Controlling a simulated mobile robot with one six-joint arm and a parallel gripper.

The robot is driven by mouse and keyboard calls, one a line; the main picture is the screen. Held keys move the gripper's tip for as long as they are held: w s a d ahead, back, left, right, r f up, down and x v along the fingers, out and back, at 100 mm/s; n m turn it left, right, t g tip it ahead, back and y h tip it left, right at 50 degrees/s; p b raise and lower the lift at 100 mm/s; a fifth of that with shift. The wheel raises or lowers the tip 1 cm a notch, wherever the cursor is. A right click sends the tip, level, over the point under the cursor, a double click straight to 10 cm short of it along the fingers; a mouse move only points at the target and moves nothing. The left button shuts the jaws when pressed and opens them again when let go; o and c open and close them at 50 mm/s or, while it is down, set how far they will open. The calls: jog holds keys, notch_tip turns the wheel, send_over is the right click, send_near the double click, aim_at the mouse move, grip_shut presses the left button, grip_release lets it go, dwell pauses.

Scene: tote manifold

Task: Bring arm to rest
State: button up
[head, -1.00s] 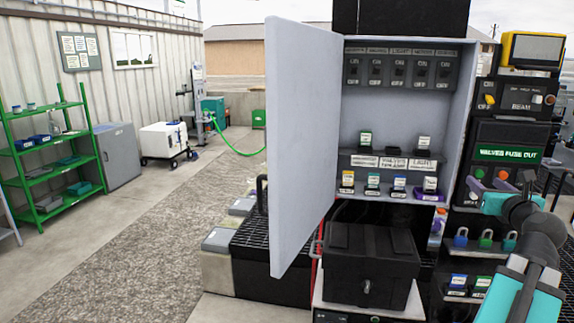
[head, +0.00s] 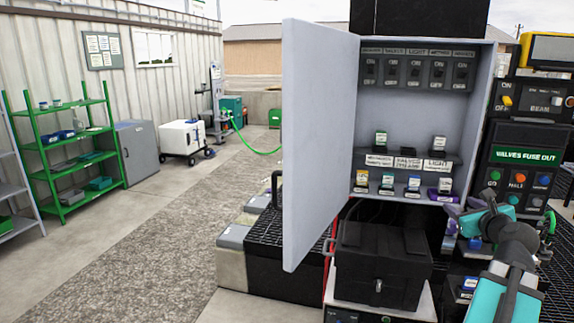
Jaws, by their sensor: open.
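My arm, with teal and dark grey links, rises from the lower right in the head view. My gripper (head: 458,213) is at its far end, small and partly hidden by my wrist. It is open, in front of the lower right corner of the open grey cabinet (head: 404,112). I see nothing held in it. It looks close to the purple holder at the end of the fuse row, but I cannot tell the gap.
The cabinet door (head: 318,140) stands open on the left. A black box (head: 378,262) sits below the cabinet. A valves fuse panel (head: 527,155) stands on the right, close to my arm. Green shelves (head: 75,165) and a gravel strip (head: 165,225) lie left.

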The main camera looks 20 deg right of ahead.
jog(key=w+a+f+n+g+y, duration=0.2)
jog(key=w+a+f+n+y, duration=0.1)
jog(key=w+a+f+n, duration=0.6)
jog(key=w+a+f+n+g+y, duration=0.2)
jog(key=w+a+f+n+y, duration=0.4)
jog(key=a+f, duration=0.65)
jog(key=s+a+f+n+g, duration=0.2)
jog(key=a+f+n+g, duration=0.2)
jog(key=a+f+n, duration=0.75)
jog(key=s+a+f+n+g, duration=0.1)
jog(key=a+f+n+g, duration=0.4)
jog(key=a+f, duration=1.15)
jog(key=s+a+f+n+h, duration=0.25)
jog(key=s+a+n, duration=0.25)
jog(key=a+n, duration=0.25)
jog(key=s+f+g+b, duration=0.6)
jog(key=s+f+b, duration=0.4)
jog(key=s+f, duration=1.6)
notch_tip(320, 180, down, 2)
jog(key=shift+a+f+m+g+y, duration=0.2)
jog(key=shift+a+m+g+y, duration=0.1)
jog(key=shift+y, duration=0.15)
jog(key=shift+s, duration=0.1)
